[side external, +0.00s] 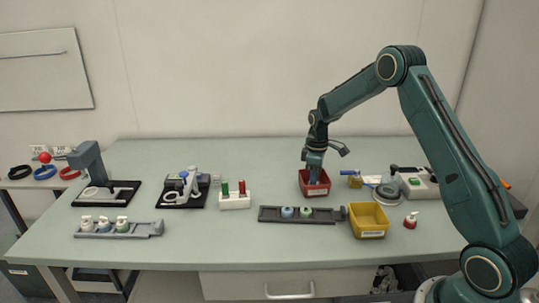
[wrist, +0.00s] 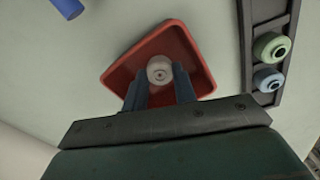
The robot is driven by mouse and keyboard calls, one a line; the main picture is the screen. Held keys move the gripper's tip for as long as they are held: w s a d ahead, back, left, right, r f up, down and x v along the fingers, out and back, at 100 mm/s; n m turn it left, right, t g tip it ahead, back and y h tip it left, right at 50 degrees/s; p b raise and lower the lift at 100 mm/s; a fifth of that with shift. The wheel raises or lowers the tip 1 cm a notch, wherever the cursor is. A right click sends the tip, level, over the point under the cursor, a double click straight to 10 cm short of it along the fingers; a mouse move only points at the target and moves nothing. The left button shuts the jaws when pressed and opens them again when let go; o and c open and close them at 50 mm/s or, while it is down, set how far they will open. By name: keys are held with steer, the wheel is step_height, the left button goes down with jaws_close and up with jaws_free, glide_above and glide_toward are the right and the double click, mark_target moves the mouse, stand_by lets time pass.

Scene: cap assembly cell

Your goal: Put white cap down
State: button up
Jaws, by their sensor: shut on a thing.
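The white cap (wrist: 160,70) shows in the wrist view between my fingertips, over the inside of the red bin. My gripper (wrist: 160,84) is shut on the cap. In the side external view my gripper (side external: 314,181) points down into the red bin (side external: 305,189), and the cap is hidden there. The red bin also shows in the wrist view (wrist: 119,82). I cannot tell whether the cap touches the bin's floor.
A dark rail (side external: 270,215) with a blue cap (side external: 287,212) and a green cap (side external: 306,212) lies in front of the bin. A yellow bin (side external: 368,221) stands to the right. A white block (side external: 234,201) with red and green pieces is to the left.

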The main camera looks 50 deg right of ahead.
steer(key=shift+f, duration=0.35)
steer(key=o, duration=0.7)
steer(key=shift+r, duration=0.1)
steer(key=shift+r, duration=6.3)
